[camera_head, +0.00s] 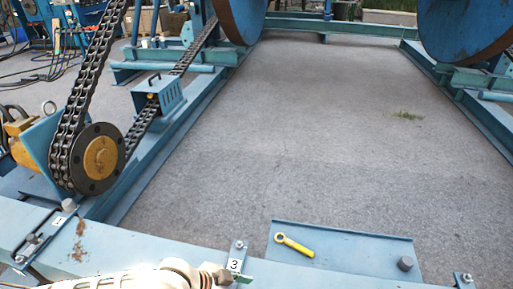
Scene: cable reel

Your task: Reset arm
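A white arm of mine (120,280) lies along the bottom edge, left of the middle. A rounded white joint (180,268) ends it on the right, with a small dark brownish part (216,276) beside it. I cannot make out gripper fingers on either side. A yellow wrench-like tool with a ring end (294,244) lies on a blue plate (350,246) at the bottom middle. The plate has a dark round knob (405,263) at its right.
A blue frame beam (100,240) crosses the front. Brackets marked 1 (57,219) and 3 (234,265) sit on it. A chain (90,85) runs over a sprocket with a yellow hub (100,157) at left. Large blue reels (465,30) stand behind. The grey concrete floor (300,130) is clear.

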